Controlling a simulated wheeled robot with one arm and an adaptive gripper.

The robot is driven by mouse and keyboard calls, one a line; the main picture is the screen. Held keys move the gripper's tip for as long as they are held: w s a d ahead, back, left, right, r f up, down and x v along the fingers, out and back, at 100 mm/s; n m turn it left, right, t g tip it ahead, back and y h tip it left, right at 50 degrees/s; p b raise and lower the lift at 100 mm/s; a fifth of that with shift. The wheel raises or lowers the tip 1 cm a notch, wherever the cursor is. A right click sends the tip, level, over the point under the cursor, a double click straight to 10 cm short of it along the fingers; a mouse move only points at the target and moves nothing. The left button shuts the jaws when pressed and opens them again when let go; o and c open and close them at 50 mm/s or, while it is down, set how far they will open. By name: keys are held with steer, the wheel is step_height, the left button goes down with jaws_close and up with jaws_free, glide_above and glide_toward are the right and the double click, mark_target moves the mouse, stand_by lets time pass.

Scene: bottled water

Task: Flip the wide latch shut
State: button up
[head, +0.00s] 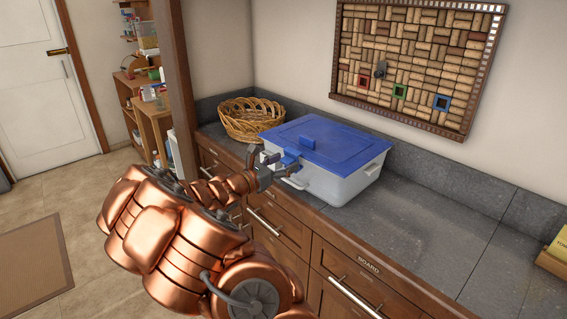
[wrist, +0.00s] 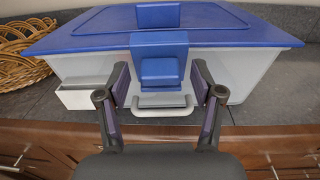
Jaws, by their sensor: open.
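A clear-white storage box with a blue lid (head: 322,138) stands on the grey counter. The lid also shows in the wrist view (wrist: 85,38), lying on the box. A wide blue latch (wrist: 160,48) runs from the lid's front edge down the box front, above a pale loop-shaped handle (wrist: 162,101). I cannot tell whether the latch is fully pressed in. My gripper (wrist: 160,80) is open and empty, with one finger on each side of the latch's lower part. Contact is unclear. In the head view my gripper (head: 268,170) is at the box's front left, partly hiding the latch.
A wicker basket (head: 252,118) stands left of the box. The counter (head: 420,225) is clear to the right, with a yellow item (head: 560,243) at its far right. Wooden drawers with bar handles (head: 355,297) are below. A cork board (head: 418,55) hangs on the wall.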

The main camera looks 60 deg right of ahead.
steer(key=shift+c, duration=0.3)
steer(key=c, duration=1.1)
steer(key=p, duration=0.1)
steer(key=r+y+p, duration=0.1)
steer(key=p, duration=0.1)
steer(key=shift+s+d, duration=0.1)
steer(key=shift+d, duration=0.15)
steer(key=y+p, duration=0.1)
steer(key=p, duration=0.1)
steer(key=shift+d+f+t+y+p, duration=0.15)
steer(key=shift+d+t+y+p, duration=0.15)
steer(key=shift+y+p, duration=0.1)
steer(key=o, duration=1.2)
steer(key=shift+c, duration=0.2)
steer(key=shift+a, duration=0.1)
steer(key=v, duration=1.2)
